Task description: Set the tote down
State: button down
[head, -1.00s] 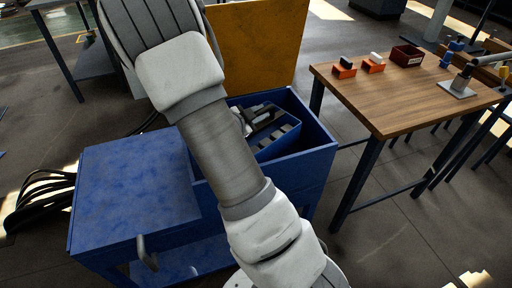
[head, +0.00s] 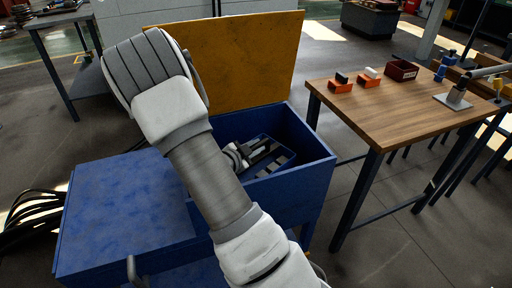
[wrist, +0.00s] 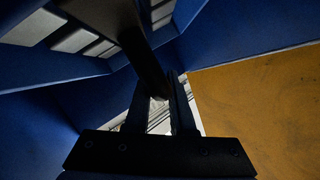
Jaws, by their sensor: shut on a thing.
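The tote (head: 286,163) is blue with a row of grey patches. In the head view it sits tilted, low inside the open compartment of a blue chest (head: 313,188). The wrist view shows the tote (wrist: 95,48) at upper left, with a dark bar (wrist: 141,48) running down to my fingers. My gripper (head: 262,148) is inside the compartment and shut on that bar; its fingers also show in the wrist view (wrist: 163,98). My arm hides part of the compartment, and I cannot tell whether the tote touches the floor.
The chest's yellow lid panel (head: 225,62) stands upright behind. Its blue flat top (head: 125,210) is clear. A wooden table (head: 405,112) at right carries orange blocks (head: 341,85) and a dark red bin (head: 402,70). Black cables (head: 30,217) lie at left.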

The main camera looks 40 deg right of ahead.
jog(key=c, duration=0.8)
grip_release()
jog(key=shift+o, duration=0.2)
jog(key=shift+a+r+p, duration=0.15)
jog(key=shift+r+p, duration=0.1)
jog(key=shift+p, duration=0.1)
jog(key=p+v, duration=0.2)
jog(key=v, duration=0.5)
jog(key=shift+s+f, duration=0.1)
jog(key=shift+s, duration=0.05)
